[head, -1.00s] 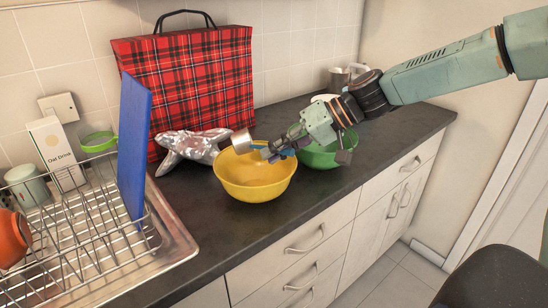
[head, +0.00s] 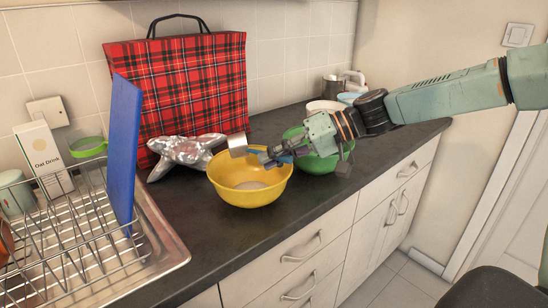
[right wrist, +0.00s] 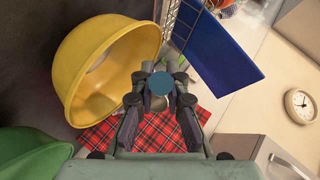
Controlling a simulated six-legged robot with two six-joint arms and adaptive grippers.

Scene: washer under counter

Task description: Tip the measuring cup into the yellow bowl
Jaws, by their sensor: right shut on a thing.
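The yellow bowl (head: 250,197) stands on the dark counter, with a pale patch of contents (head: 250,186) on its bottom. The small metallic measuring cup (head: 238,144) is held above the bowl's back rim and looks tilted; which way its mouth faces is hard to tell. My right gripper (head: 270,157) comes in from the right over the bowl and is shut on the cup's handle. In the right wrist view, the fingers close around a round blue handle end (right wrist: 161,83), with the bowl (right wrist: 115,60) at upper left. My left gripper is not in view.
A green bowl (head: 318,162) stands right of the yellow bowl, partly behind my gripper. A silver crumpled packet (head: 185,150) lies at its left, before a red tartan bag (head: 190,90). A blue board (head: 124,150) stands in the wire dish rack (head: 75,235). The counter's front is clear.

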